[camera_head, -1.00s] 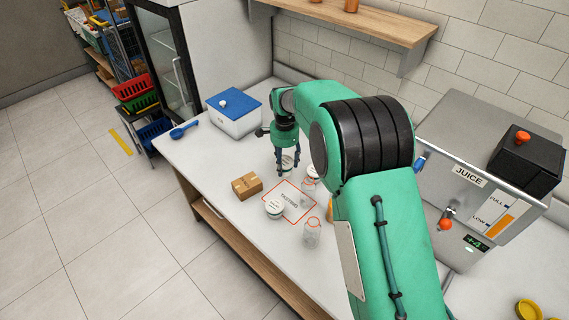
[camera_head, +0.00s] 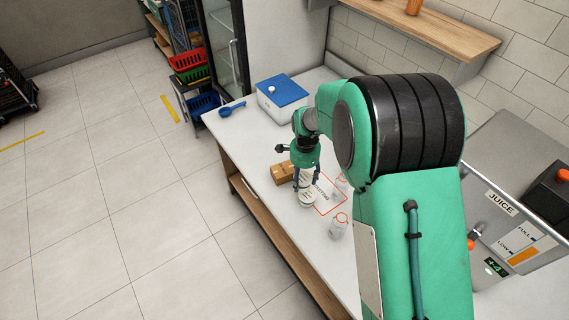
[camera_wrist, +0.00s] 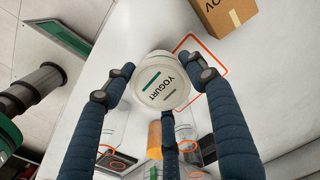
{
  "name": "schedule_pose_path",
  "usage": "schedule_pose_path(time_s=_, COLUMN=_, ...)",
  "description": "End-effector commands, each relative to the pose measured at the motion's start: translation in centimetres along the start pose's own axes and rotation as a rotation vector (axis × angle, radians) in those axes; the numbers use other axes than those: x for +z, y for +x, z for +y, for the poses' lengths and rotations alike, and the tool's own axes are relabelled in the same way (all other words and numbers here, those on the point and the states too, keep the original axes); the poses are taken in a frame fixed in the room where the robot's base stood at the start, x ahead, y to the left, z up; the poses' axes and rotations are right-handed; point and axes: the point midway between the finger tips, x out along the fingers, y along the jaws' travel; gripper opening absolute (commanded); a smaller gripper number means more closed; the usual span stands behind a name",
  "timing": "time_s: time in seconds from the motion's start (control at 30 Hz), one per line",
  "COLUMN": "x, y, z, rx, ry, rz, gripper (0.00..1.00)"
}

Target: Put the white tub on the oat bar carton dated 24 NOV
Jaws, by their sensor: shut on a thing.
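My gripper (camera_head: 306,178) is shut on a white tub, held upright above the counter. The wrist view shows the lid of this tub (camera_wrist: 165,85), marked YOGURT with a green bar, between the fingers. A brown carton (camera_head: 285,175) lies on the counter left of my gripper. In the wrist view the carton (camera_wrist: 228,15) shows part of the print NOV; its day number is out of view.
A red-edged tasting mat (camera_head: 330,198) lies right of my gripper. A clear jar (camera_head: 338,226) stands near the front edge, another (camera_head: 341,184) farther back. A blue-lidded box (camera_head: 282,97) and blue scoop (camera_head: 231,108) are at the far end. The juicer (camera_head: 500,215) stands at right.

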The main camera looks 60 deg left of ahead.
Motion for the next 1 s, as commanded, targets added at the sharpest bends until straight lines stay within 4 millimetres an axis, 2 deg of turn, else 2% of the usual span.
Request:
schedule_pose_path(time_s=0.03, x=1.1, y=-0.8, z=0.7, rx=0.001, ry=-0.003, rz=0.0, gripper=0.25)
schedule_pose_path(time_s=0.13, x=2.8, y=-0.8, z=2.0, rx=0.001, ry=-0.005, rz=0.0, gripper=0.25)
schedule_pose_path(time_s=0.33, x=4.8, y=-0.8, z=3.6, rx=0.0, ry=-0.005, rz=0.001, gripper=0.25)
schedule_pose_path(time_s=0.77, x=5.3, y=-0.6, z=4.1, rx=0.0, ry=-0.006, rz=0.001, gripper=0.25)
schedule_pose_path(time_s=1.0, x=5.0, y=-0.5, z=3.3, rx=-0.001, ry=-0.006, rz=0.001, gripper=0.25)
